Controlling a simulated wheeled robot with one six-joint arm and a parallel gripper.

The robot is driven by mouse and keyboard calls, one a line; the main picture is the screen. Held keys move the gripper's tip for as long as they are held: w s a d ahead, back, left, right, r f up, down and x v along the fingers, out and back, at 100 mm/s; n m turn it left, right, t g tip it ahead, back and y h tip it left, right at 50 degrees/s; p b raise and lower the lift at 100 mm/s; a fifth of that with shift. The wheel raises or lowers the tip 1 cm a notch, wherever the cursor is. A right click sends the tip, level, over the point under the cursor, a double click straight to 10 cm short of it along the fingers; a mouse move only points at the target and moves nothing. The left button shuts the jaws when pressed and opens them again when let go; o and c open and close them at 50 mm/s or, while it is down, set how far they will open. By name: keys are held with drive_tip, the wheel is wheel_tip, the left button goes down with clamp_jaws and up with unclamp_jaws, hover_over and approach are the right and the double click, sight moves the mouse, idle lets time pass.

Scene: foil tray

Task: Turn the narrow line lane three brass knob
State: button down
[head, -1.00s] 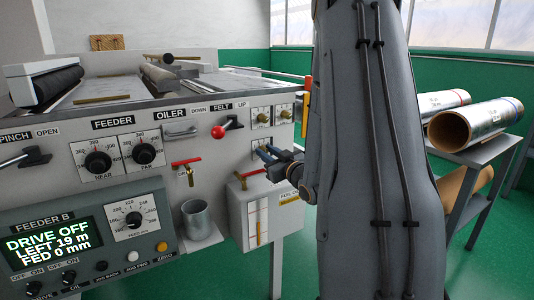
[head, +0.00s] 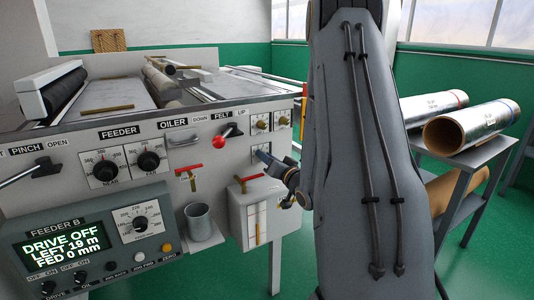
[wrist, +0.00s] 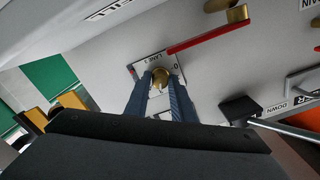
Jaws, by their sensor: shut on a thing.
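In the wrist view a small brass knob (wrist: 161,73) stands on a white plate (wrist: 137,72) whose label seems to read LANE 3. My gripper (wrist: 162,82) is shut on this knob, one blue-grey finger on each side. In the head view my gripper (head: 264,157) reaches to the machine front at the lower left lane plate (head: 265,148), below two plates with brass knobs (head: 261,124) and (head: 283,120). The held knob is hidden there by the fingers.
A red-handled brass valve (wrist: 210,40) is close to the knob in the wrist view. The black felt lever (wrist: 240,108) is at its right. In the head view a white box with a red handle (head: 249,178) is just below my gripper, and a red-balled lever (head: 219,142) is left.

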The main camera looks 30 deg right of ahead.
drive_tip(key=m+p, duration=0.2)
drive_tip(key=m, duration=0.1)
drive_tip(key=shift+m, duration=0.4)
drive_tip(key=shift+m+p, duration=1.05)
drive_tip(key=shift+m, duration=0.85)
drive_tip(key=shift+d, duration=0.1)
drive_tip(key=c, duration=1.5)
unclamp_jaws()
drive_tip(key=s, duration=0.7)
drive_tip(key=shift+s+a+b, duration=0.25)
drive_tip(key=shift+s+b, duration=0.15)
